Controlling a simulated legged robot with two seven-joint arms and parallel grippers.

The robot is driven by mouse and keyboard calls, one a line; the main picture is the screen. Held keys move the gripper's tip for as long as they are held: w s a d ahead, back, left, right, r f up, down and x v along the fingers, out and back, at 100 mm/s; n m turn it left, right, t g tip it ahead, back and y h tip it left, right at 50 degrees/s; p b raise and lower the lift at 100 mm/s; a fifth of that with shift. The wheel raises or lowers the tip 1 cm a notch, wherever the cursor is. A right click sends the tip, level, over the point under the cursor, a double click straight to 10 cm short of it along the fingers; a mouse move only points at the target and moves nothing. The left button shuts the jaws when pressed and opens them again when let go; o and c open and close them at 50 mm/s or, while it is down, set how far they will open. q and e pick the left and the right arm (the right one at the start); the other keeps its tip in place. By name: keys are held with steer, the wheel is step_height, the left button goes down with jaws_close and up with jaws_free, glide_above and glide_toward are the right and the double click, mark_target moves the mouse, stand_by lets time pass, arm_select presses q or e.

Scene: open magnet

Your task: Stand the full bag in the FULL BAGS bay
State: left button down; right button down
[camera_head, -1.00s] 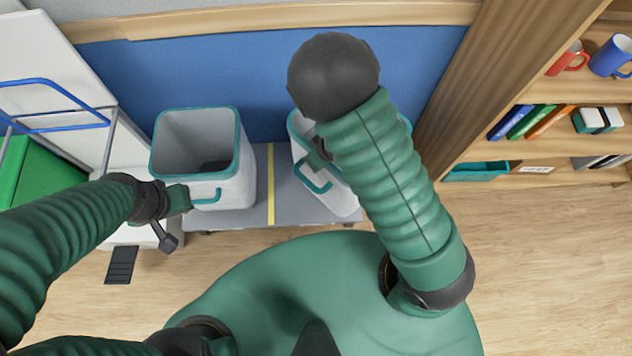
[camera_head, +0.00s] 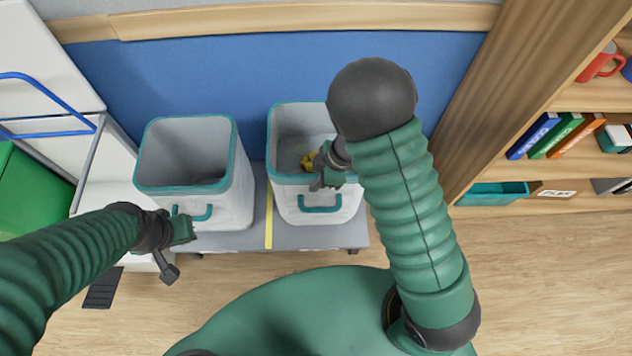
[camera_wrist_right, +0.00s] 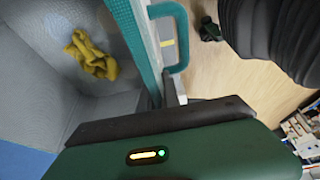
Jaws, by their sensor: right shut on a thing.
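A white bag with a teal rim and teal front handle (camera_head: 300,212) stands upright on the right part of a grey bench. A yellow cloth (camera_wrist_right: 90,55) lies inside it, partly visible in the head view (camera_head: 308,161). My right gripper (camera_head: 324,180) is shut on this bag's near wall at the rim; the wrist view shows the teal rim (camera_wrist_right: 135,45) running into the jaws. A second similar bag (camera_head: 236,203) stands upright on the left part; no contents show. My left gripper (camera_head: 184,230) is close by its front handle; its jaws are unclear. No bay lettering is readable.
A yellow strip (camera_head: 269,222) divides the grey bench (camera_head: 225,241) between the bags. A blue panel (camera_head: 285,65) stands behind. A wooden shelf (camera_head: 560,165) with books and mugs is at the right; a blue-railed cart with a green bin (camera_head: 35,190) is at the left.

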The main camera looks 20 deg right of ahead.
steer(key=f+b, duration=0.1)
steer(key=f, duration=0.1)
steer(key=f+b, duration=0.1)
steer(key=f, duration=0.2)
steer(key=shift+w+a+b, duration=0.1)
steer(key=shift+a+b, duration=0.1)
steer(key=shift+b, duration=0.2)
steer(key=shift+r, duration=0.15)
steer(key=c, duration=2)
jaws_free()
steer(key=o, duration=0.4)
